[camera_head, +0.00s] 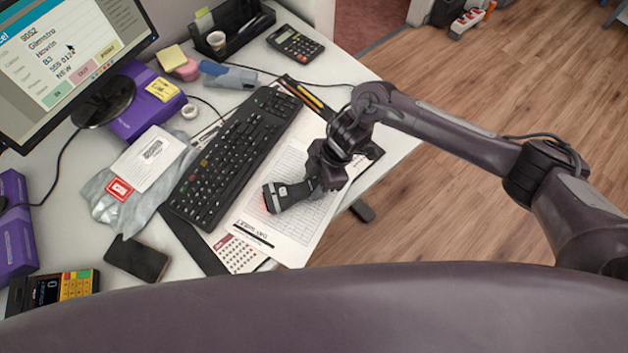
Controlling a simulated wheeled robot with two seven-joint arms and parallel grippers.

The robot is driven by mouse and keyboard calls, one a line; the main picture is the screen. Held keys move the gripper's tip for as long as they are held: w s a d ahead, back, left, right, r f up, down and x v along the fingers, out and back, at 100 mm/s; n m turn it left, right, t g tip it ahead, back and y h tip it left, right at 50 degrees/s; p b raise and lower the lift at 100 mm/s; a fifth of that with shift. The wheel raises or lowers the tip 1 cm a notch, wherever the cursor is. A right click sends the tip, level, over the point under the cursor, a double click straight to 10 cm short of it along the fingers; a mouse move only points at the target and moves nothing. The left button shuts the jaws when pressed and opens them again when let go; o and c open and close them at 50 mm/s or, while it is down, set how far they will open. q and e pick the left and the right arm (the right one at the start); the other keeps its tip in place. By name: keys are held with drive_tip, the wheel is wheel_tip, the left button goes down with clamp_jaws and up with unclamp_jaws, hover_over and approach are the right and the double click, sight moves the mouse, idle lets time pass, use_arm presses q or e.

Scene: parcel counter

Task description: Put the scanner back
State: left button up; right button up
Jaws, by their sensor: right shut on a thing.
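The scanner (287,196) is a dark handheld device with a grey label and a red glow at its left end. My right gripper (325,177) is shut on the scanner's right part, which the fingers partly hide. The scanner is over the printed white sheet (296,225) on the clipboard, right of the keyboard. I cannot tell whether it touches the sheet. I cannot make out a holder for the scanner. My left gripper is not in view.
A black keyboard (232,155) lies left of the scanner. A phone (137,258), a card terminal (52,290), a grey parcel bag (103,197) and a monitor (75,50) fill the left side. A calculator (295,43) is at the back. The counter's right edge is close to the clipboard.

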drive_tip(key=shift+f, duration=0.1)
drive_tip(key=o, duration=1.1)
drive_tip(key=v, duration=1.2)
